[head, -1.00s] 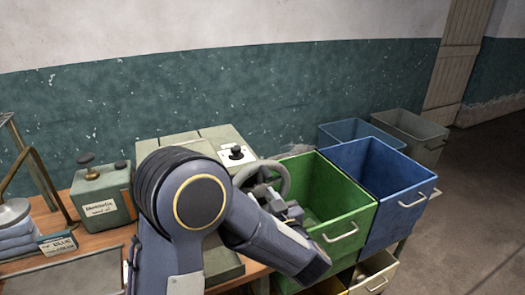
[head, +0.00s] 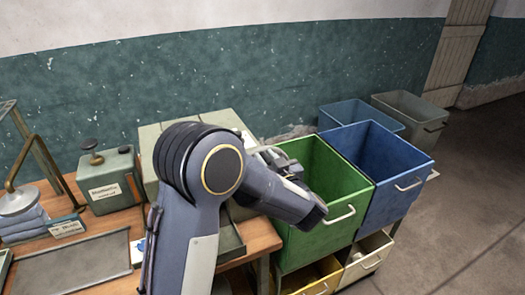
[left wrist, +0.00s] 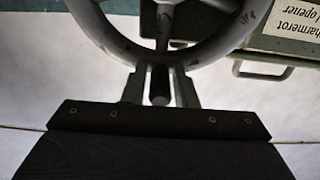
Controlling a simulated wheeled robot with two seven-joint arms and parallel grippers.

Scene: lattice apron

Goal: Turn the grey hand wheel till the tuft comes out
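The grey hand wheel (left wrist: 108,38) fills the top of the left wrist view, with its rim and spokes showing. A dark handle peg (left wrist: 160,88) stands out from its rim. My left gripper (left wrist: 160,72) has one finger on each side of this peg and appears shut on it. In the head view my left gripper (head: 282,164) is by the green bin's near left corner, and my arm hides most of the wheel. The grey-green machine (head: 150,140) stands behind my arm. No tuft is visible. My right gripper is out of view.
A green bin (head: 325,235) and a blue bin (head: 405,200) stand close to the right of my gripper, with yellow and cream drawers below. A green labelled box (head: 110,182) and a flat tray (head: 75,268) are on the wooden bench at left. Open floor lies far right.

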